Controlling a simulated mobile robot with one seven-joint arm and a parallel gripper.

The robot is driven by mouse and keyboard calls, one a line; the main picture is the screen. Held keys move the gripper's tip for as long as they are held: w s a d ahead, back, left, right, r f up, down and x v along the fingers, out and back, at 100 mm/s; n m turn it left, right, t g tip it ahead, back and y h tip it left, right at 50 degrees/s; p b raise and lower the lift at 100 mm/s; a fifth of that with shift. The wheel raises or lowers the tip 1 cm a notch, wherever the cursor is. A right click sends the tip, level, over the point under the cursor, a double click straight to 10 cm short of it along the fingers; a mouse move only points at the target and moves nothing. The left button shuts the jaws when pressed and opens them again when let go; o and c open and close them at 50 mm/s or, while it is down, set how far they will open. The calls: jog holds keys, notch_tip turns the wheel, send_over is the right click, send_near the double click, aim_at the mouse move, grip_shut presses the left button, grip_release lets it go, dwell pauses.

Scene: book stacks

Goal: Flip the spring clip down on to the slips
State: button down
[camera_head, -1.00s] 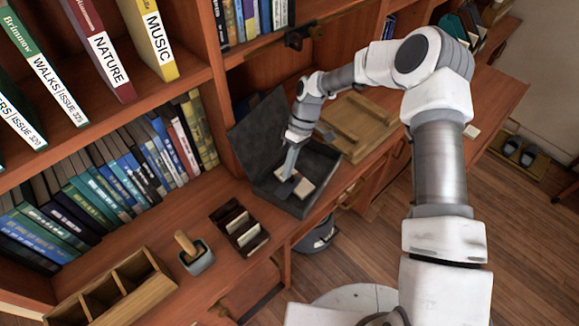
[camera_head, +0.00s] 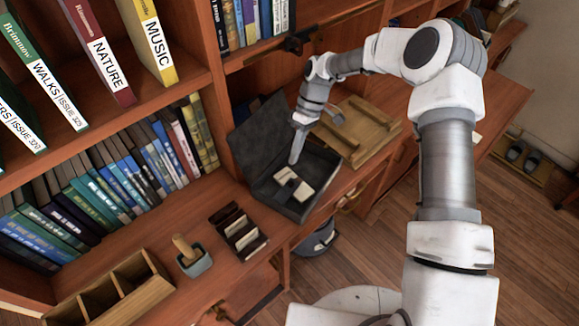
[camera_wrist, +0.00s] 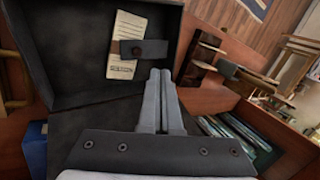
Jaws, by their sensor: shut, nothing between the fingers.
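A dark open case (camera_head: 302,208) stands on the desk, with its lid tilted back against the shelf. Pale paper slips (camera_head: 303,190) lie in it; the wrist view also shows them (camera_wrist: 127,32), with printed lines. A dark spring clip (camera_wrist: 145,48) with a round stud lies across part of the slips in the wrist view. I cannot tell how firmly it presses on them. My gripper (camera_wrist: 160,73) is shut and empty, its tips beside the clip in the wrist view. In the head view my gripper (camera_head: 293,162) is above the case, apart from the slips.
A wooden board (camera_head: 350,143) lies right of the case. A dark divided holder (camera_head: 240,232), a small pot with a wooden handle (camera_head: 193,262) and a wooden compartment tray (camera_head: 115,290) stand to the left. Shelved books (camera_head: 150,155) line the back.

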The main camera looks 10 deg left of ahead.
jog(key=w, duration=0.1)
jog(key=w+d+r, duration=0.1)
jog(key=w, duration=0.1)
jog(key=w+d+r, duration=0.1)
jog(key=w, duration=0.1)
jog(key=shift+w+d+b, duration=0.1)
jog(key=shift+b, duration=0.3)
jog(key=s+d+r+m+t+h, duration=0.1)
jog(key=s+d+r+m+t, duration=0.3)
jog(key=r, duration=0.7)
jog(key=s+d+r+m+t+h, duration=0.1)
jog(key=s+d+r, duration=0.45)
jog(key=r, duration=0.55)
jog(key=s+d+r+m+t, duration=0.2)
jog(key=s+d+m+t, duration=0.1)
jog(key=s, duration=0.6)
jog(key=s+d+r+m+t, duration=0.2)
jog(key=s+d+r+m, duration=0.1)
jog(key=s+d+m, duration=0.2)
jog(key=s+d, duration=0.2)
jog(key=s, duration=0.2)
jog(key=shift+s+d+t, duration=0.25)
jog(key=shift+s+t, duration=0.1)
jog(key=shift+t, duration=0.05)
